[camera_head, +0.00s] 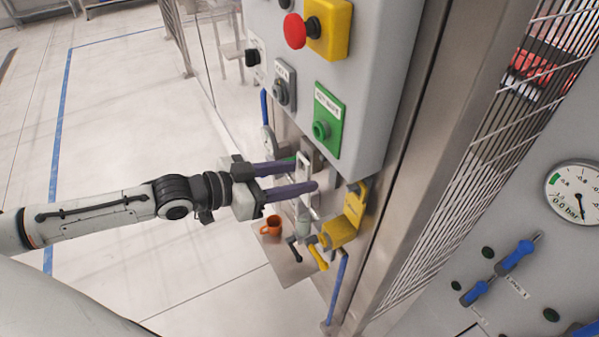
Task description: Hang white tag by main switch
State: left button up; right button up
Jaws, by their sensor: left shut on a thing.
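My left gripper (305,176) reaches in from the left, with two purple fingers close to the front of the grey control box. It is shut on a small, pale, thin piece (304,160) that looks like the white tag. The fingers partly hide it, and I cannot tell whether it touches the panel behind. A grey rotary switch (283,90) with a small label sits on the box above the gripper; the label is too small to read surely, so I cannot confirm it as the main switch. My right gripper is out of view.
A green plate (328,121) with a round knob, a red stop button (295,31) and a yellow block (338,233) are close around the gripper. A wire mesh (470,180) and a gauge (574,193) are at right. Floor at left is clear.

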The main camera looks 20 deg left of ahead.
aim_at(302, 178)
pick_arm(q)
jog(key=shift+f+p+v, duration=0.1)
jog(key=shift+p+v, duration=0.1)
jog(key=shift+v, duration=0.5)
jog(key=shift+f+p+v, duration=0.15)
jog(key=shift+v, duration=0.55)
jog(key=shift+s+a, duration=0.3)
jog(key=shift+s, duration=0.1)
jog(key=shift+w+d+r, duration=0.1)
jog(key=shift+r, duration=0.05)
dwell(0.4)
